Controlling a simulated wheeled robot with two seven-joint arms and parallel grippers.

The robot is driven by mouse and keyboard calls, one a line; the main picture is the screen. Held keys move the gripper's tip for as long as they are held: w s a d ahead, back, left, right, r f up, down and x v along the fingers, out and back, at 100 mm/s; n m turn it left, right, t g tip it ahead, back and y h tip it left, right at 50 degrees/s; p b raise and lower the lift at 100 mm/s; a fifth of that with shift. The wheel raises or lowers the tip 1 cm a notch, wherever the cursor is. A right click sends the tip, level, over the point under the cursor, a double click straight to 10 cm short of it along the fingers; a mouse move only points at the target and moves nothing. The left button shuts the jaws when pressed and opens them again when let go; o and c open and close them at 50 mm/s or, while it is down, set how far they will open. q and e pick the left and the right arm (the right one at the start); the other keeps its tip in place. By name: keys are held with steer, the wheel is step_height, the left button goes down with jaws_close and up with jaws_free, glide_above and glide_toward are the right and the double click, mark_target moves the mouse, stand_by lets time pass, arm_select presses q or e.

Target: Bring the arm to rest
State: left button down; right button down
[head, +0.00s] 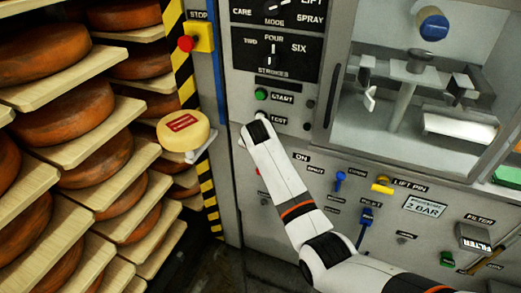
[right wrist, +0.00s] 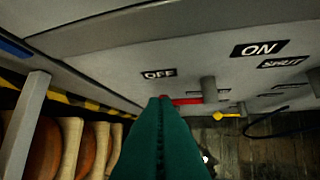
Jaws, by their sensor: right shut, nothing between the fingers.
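My right arm (head: 285,185) comes in from the lower right in the head view and reaches up to the machine's front panel, its far end close to the TEST label. Its gripper is hidden there. In the right wrist view, my right gripper (right wrist: 160,100) shows as dark green fingers, shut and empty. Its tips lie in the picture just below the OFF label (right wrist: 158,74) and beside a red lever (right wrist: 186,101). I cannot tell whether they touch the lever. My left gripper is in neither view.
A labelled yellow cheese (head: 184,131) sits on a small support left of the arm. Racks of brown cheese wheels (head: 38,112) fill the left. The panel carries a green START button (head: 261,95), a yellow lift-pin lever (head: 382,187) and a blue lever (head: 366,217).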

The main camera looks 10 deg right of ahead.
steer(key=shift+s+a+r, duration=0.2)
steer(key=shift+s+r, duration=0.1)
steer(key=shift+r, duration=0.15)
steer(key=s+d+f+n+g, duration=0.1)
steer(key=s+f+n, duration=0.1)
steer(key=s+f, duration=0.8)
steer(key=s+d+f+n+g+y, duration=0.15)
steer(key=s+f, duration=0.35)
steer(key=f, duration=0.9)
steer(key=s+d+f+n+g, duration=0.1)
steer(key=s+f+n, duration=0.1)
steer(key=s+f, duration=0.8)
steer(key=s+d+f+n, duration=0.1)
steer(key=s+f, duration=0.4)
steer(key=s, duration=0.7)
steer(key=s+d+f+n+g, duration=0.1)
steer(key=s+f, duration=0.5)
steer(key=s, duration=0.6)
steer(key=s+d+f+n+g, duration=0.1)
steer(key=s+d+f, duration=0.3)
steer(key=s, duration=0.8)
steer(key=shift+s+d+f+n, duration=0.2)
steer(key=shift+f+n, duration=0.55)
steer(key=shift+f, duration=0.05)
steer(key=shift+g+y, duration=0.25)
